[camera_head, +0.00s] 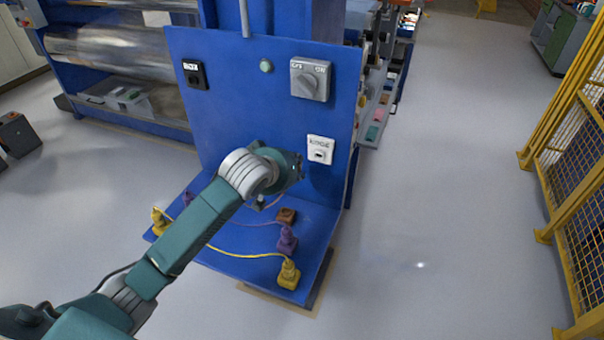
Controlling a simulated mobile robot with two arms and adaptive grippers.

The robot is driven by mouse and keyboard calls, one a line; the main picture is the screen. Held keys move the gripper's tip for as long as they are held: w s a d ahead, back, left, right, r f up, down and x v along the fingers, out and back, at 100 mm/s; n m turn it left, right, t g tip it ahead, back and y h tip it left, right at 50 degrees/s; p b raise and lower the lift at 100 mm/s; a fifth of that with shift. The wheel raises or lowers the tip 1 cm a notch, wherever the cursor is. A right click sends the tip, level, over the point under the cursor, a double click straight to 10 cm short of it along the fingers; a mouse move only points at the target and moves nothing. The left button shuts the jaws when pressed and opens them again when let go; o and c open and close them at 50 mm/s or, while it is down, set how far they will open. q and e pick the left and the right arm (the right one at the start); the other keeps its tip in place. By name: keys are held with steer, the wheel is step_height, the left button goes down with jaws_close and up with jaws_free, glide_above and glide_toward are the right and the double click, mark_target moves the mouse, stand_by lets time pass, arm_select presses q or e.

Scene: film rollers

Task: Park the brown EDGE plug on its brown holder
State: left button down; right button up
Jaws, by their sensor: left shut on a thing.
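My left gripper (290,165) is in front of the blue panel, left of the white socket labelled like EDGE (320,150). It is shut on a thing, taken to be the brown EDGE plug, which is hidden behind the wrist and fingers. A thin brownish cable (274,200) runs below the gripper. The brown holder (287,215) sits on the blue shelf below the gripper, with no plug seen on it. My right gripper is not in view.
A purple plug (287,239) and a yellow plug (289,273) stand on the shelf's right side, with cables running left across it. A grey rotary switch (310,79) and a black socket (194,74) are on the panel (235,110). A yellow fence (575,160) stands right; the floor between is clear.

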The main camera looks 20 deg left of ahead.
arm_select(q)
steer(key=w+a+f+n+g, duration=0.1)
steer(key=a+n+g, duration=0.25)
steer(key=n, duration=0.45)
steer(key=a+f+n+g, duration=0.2)
steer(key=n+g, duration=0.2)
steer(key=n, duration=0.5)
steer(key=shift+s+d+f+n+t+h, duration=0.2)
steer(key=shift+s+d+f+n+t, duration=0.2)
steer(key=shift+f+n, duration=1.15)
steer(key=shift+s+d+f+n+t+h, duration=0.25)
steer(key=shift+f+n+t, duration=0.25)
steer(key=shift+f+n, duration=1.05)
steer(key=shift+s+d+f+n+t+h, duration=0.15)
steer(key=shift+s+d+f+n+t, duration=0.3)
steer(key=shift+f+n, duration=1.05)
steer(key=shift+f, duration=0.2)
steer(key=shift+p, duration=0.9)
